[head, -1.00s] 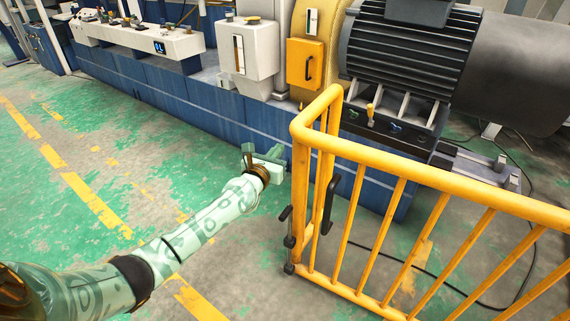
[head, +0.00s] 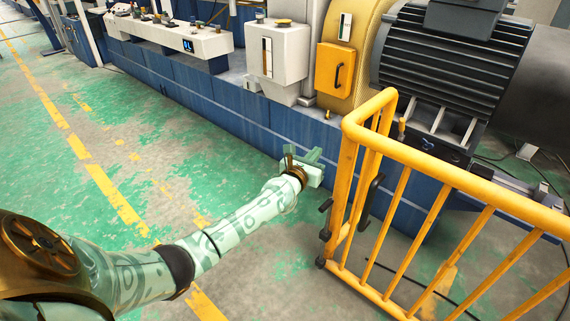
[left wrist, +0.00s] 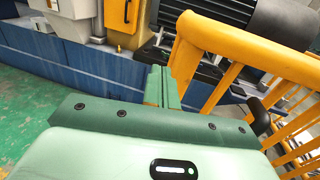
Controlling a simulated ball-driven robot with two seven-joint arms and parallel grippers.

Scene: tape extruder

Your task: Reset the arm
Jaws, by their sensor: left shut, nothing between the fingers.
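My left arm reaches in from the lower left of the head view. Its gripper (head: 316,156) is shut and empty, in front of the blue machine base (head: 240,120) and to the left of the yellow railing (head: 352,180). In the left wrist view the two green fingers (left wrist: 162,82) are together, with nothing between them. The railing (left wrist: 215,40) shows close behind and to the right of them. My right gripper is not in view.
The railing has black handles (head: 370,198) on its left end. A ribbed dark motor (head: 450,70) stands behind it. A yellow box (head: 336,70) and a white control console (head: 175,38) are on the machine. The green and grey floor (head: 110,190) at left is clear.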

